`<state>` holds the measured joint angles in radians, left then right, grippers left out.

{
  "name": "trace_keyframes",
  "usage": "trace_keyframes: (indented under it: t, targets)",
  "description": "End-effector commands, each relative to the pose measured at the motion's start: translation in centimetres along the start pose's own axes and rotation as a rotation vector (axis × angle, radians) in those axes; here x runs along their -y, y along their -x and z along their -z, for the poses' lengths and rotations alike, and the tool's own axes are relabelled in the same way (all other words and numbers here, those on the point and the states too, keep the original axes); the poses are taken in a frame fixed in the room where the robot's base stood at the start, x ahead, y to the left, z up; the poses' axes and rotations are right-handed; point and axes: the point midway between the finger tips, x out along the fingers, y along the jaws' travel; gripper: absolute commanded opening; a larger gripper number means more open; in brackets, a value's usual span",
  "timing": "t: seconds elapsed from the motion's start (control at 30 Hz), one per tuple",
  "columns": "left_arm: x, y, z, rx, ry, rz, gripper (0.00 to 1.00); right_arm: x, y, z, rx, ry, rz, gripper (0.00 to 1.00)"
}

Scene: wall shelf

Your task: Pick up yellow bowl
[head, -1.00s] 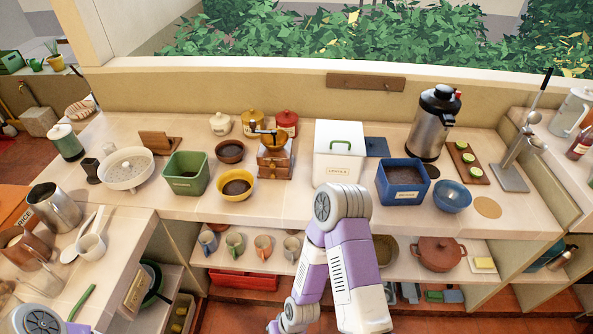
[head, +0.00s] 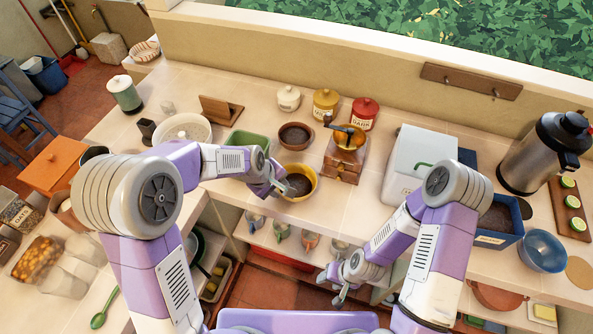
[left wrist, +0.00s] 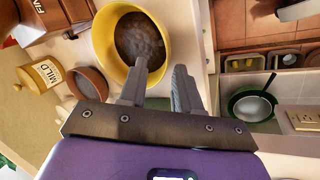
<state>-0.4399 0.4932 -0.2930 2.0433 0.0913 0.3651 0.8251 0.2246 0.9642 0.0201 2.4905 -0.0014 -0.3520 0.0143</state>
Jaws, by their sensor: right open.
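The yellow bowl (head: 311,190) stands upright on the counter near its front edge, with dark brown contents inside. It also shows at the top of the left wrist view (left wrist: 107,62). My left gripper (head: 276,190) is at the bowl's left front side in the head view. In the left wrist view its two fingers (left wrist: 162,88) are apart, one overlapping the bowl's near rim and the other just outside it. I cannot tell whether they touch the bowl. My right gripper (head: 338,291) is open and empty, low in front of the shelf below the counter.
A brown bowl (head: 296,136), a green bin (head: 247,143) and a wooden grinder (head: 343,160) stand close around the yellow bowl. A white colander (head: 183,127) is further left. A white lidded box (head: 405,165) stands to the right. Mugs (head: 282,232) sit on the shelf below.

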Motion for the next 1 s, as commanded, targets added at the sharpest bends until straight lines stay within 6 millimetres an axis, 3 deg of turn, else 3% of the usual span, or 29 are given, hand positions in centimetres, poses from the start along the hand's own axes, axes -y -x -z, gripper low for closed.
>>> trace_keyframes:
  t: [0.27, 0.53, 0.87, 1.0]
  targets:
    - [0.0, -2.6, 0.1, 0.001, 0.013, 0.000, 0.33, -0.2, -0.6, 0.0, 0.001, -0.001, 0.000, 0.49]
    - [0.4, -6.5, 0.5, 0.002, 0.009, 0.000, 0.33, -0.4, -1.1, 0.0, 0.001, -0.001, 0.000, 0.49]
    - [0.3, -7.1, 0.5, 0.000, 0.009, -0.002, 0.33, -0.4, -1.1, 0.0, 0.001, 0.000, 0.000, 0.49]
    - [0.3, -7.1, 0.5, 0.000, 0.009, -0.002, 0.11, -0.4, -1.1, 0.0, 0.001, 0.000, 0.000, 0.49]
